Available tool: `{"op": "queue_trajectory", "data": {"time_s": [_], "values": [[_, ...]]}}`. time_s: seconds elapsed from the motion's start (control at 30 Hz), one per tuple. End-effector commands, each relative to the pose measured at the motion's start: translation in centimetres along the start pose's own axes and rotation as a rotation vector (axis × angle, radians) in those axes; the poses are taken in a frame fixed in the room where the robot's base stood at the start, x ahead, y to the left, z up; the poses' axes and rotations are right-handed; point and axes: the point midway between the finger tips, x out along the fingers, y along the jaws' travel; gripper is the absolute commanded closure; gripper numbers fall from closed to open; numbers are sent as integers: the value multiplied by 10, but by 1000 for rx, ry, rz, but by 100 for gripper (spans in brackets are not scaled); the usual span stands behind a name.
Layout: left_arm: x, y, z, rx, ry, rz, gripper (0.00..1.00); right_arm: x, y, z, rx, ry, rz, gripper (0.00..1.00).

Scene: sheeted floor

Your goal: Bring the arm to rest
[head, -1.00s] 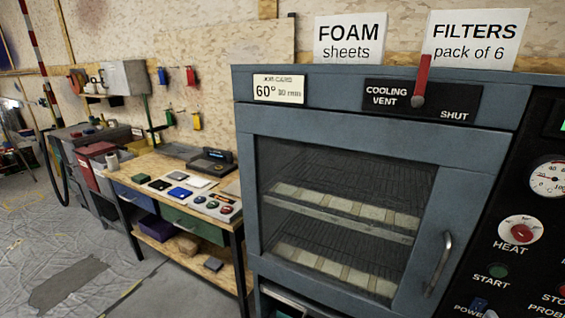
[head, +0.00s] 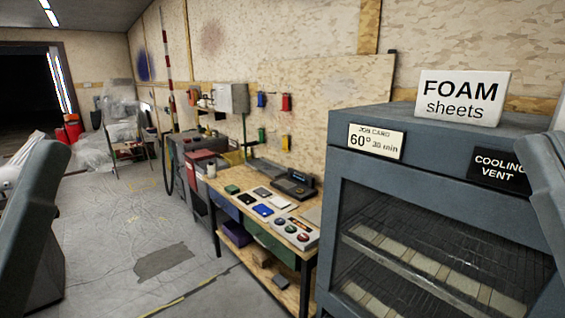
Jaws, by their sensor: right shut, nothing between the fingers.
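A grey part of my right arm and gripper (head: 548,175) shows at the right edge of the head view, in front of the oven. It is cut off by the frame and its fingertips are not clear. It is shut and holds nothing. Grey links of my left arm (head: 30,220) stand at the left edge, above the sheeted floor. My left gripper is not in view.
The blue-grey oven (head: 335,155) fills the right side, its door shut on racks of pale sheets. A FOAM sign (head: 462,98) stands on top. A wooden workbench (head: 235,195) with small devices runs along the wall. The sheeted floor (head: 120,215) is mostly open.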

Motion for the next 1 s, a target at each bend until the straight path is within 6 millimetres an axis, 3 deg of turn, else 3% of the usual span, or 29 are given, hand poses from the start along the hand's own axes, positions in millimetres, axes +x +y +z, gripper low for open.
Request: {"op": "queue_trajectory", "data": {"time_s": [0.1,0.13,0.8,1.0], "values": [[0,0,0,0,0,0,0,-1,4,4,324,-14,20,100],[20,0,-18,0,-3,0,0,20,11,-14,336,-11,20,100],[253,-1,-233,0,0,0,0,255,83,-212,325,-15,18,100],[281,-1,-259,0,0,0,0,283,92,-236,325,-15,18,100]]}}
